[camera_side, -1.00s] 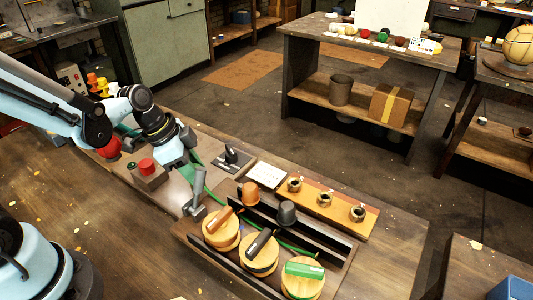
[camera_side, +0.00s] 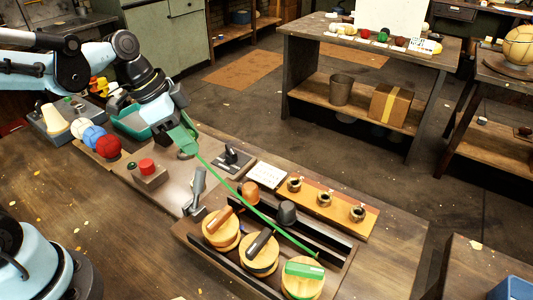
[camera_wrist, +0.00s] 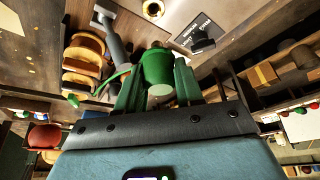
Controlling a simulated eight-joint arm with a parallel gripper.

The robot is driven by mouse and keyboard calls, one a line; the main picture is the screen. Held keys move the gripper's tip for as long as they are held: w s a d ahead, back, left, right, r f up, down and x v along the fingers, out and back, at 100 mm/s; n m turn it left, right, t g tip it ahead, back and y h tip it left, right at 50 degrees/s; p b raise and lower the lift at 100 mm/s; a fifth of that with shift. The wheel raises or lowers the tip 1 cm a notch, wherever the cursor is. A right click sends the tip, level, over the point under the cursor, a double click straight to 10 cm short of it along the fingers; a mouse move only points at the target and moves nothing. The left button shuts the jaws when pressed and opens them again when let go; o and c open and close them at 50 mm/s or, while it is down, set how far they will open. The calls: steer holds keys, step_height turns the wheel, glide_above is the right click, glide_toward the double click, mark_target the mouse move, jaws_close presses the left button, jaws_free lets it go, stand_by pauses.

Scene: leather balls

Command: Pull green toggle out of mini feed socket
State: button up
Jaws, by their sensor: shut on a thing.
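The green toggle (camera_side: 184,136) is in my gripper (camera_side: 181,142), raised above the bench in the side view. In the wrist view the toggle (camera_wrist: 157,65) is a green, tapered cylinder with a pale end, between the two fingers of my gripper (camera_wrist: 158,84). A green cord (camera_side: 245,200) runs from it down right to the wooden tray. A grey angled tube (camera_side: 198,182) stands on the bench below, apart from the toggle; it shows in the wrist view as well (camera_wrist: 110,38). I cannot tell for sure which fitting is the mini feed socket.
The tray (camera_side: 340,262) holds several round wooden blocks with handles. An orange board (camera_side: 340,210) with three brass fittings lies behind it. A box with a red button (camera_side: 147,167) and a black lever plate (camera_side: 233,158) are close by. Coloured balls (camera_side: 107,146) sit at left.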

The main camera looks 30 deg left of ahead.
steer(key=shift+r, duration=0.2)
steer(key=shift+f, duration=1.85)
